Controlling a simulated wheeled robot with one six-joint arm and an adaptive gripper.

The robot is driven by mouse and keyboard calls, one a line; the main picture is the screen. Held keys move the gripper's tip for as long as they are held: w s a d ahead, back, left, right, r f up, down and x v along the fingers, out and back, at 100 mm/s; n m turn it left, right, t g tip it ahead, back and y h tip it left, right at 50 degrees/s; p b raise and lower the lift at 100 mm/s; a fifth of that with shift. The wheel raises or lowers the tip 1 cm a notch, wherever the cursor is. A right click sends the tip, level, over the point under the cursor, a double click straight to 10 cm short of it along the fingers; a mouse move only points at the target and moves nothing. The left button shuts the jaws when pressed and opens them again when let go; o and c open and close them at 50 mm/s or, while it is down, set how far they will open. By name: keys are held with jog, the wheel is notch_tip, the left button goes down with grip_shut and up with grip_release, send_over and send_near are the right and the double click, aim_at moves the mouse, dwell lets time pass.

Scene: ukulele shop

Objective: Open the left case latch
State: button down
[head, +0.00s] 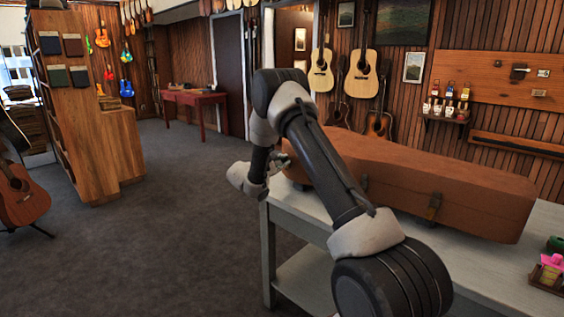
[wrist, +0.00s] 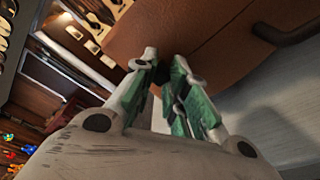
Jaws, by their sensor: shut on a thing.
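The brown instrument case (head: 470,192) lies closed on the grey workbench, and its side fills the top of the wrist view (wrist: 215,30). My gripper (wrist: 165,66) is at the case's front side near its left end, with green-padded fingers closed together. A small dark part, which looks like the left case latch (wrist: 157,84), shows between the fingers, mostly hidden by them. In the head view my gripper (head: 284,160) is partly behind my arm, and the left latch cannot be made out. The right latch (head: 434,206) shows on the case front.
The case's dark handle (wrist: 292,31) sticks out to the right of my gripper. The grey workbench (head: 480,262) carries small pink and green items (head: 550,268) at its right end. Guitars (head: 362,70) hang on the wall behind. The floor at left is open.

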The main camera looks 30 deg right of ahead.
jog(key=shift+s+a+f+n+t+h, duration=0.25)
jog(key=shift+f+t+h, duration=0.4)
jog(key=shift+h, duration=0.4)
jog(key=shift+a+f+n+t+h, duration=0.15)
jog(key=shift+a+f+t+h, duration=0.4)
jog(key=shift+h, duration=0.55)
jog(key=shift+s+a+f+n+t+h, duration=0.2)
jog(key=shift+f+t+h, duration=0.4)
jog(key=shift+t+h, duration=0.35)
jog(key=shift+h, duration=0.3)
